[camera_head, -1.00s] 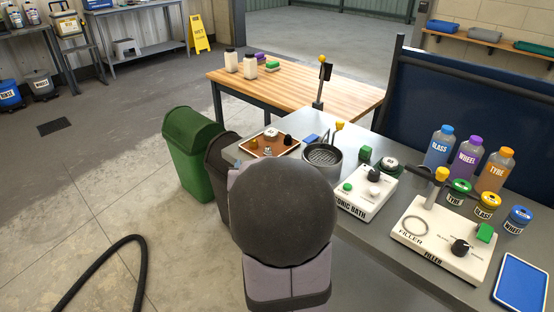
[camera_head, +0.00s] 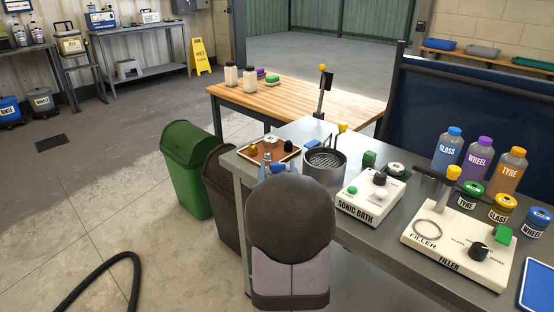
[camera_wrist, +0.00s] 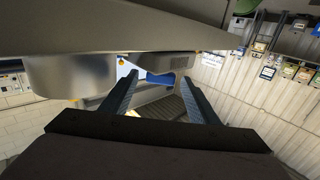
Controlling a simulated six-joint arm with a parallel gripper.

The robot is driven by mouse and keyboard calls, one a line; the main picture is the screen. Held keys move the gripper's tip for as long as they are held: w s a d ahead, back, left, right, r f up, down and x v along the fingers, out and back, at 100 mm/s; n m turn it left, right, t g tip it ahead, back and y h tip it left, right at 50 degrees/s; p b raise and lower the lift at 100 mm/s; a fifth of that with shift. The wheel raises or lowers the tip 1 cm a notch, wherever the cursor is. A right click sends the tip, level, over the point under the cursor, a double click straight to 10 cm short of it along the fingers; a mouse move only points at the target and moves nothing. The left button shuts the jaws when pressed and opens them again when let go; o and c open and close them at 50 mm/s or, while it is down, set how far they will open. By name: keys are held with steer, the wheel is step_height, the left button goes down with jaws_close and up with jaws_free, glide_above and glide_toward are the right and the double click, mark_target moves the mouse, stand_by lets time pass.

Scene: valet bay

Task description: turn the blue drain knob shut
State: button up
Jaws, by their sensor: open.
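A blue piece that looks like the drain knob (camera_head: 277,168) shows just past my wrist, at the near left side of the metal strainer pot (camera_head: 325,165). My gripper (camera_head: 278,163) is open, with its light-blue fingertips on either side of this blue piece; my wrist covers most of the rest. In the wrist view, the blue piece (camera_wrist: 160,78) lies between the two ribbed fingers of my gripper (camera_wrist: 160,84). I cannot tell whether the fingers touch it, nor how far the knob is turned.
The sonic bath box (camera_head: 360,200) stands right of the pot, and the filler (camera_head: 455,245) further right. A brown tray (camera_head: 262,160) with small parts lies behind my gripper. Green (camera_head: 188,165) and dark (camera_head: 222,190) bins stand left of the bench. A black hose lies on the floor.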

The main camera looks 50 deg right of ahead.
steer(key=shift+x, duration=3.1)
steer(key=shift+c, duration=0.3)
steer(key=c, duration=1)
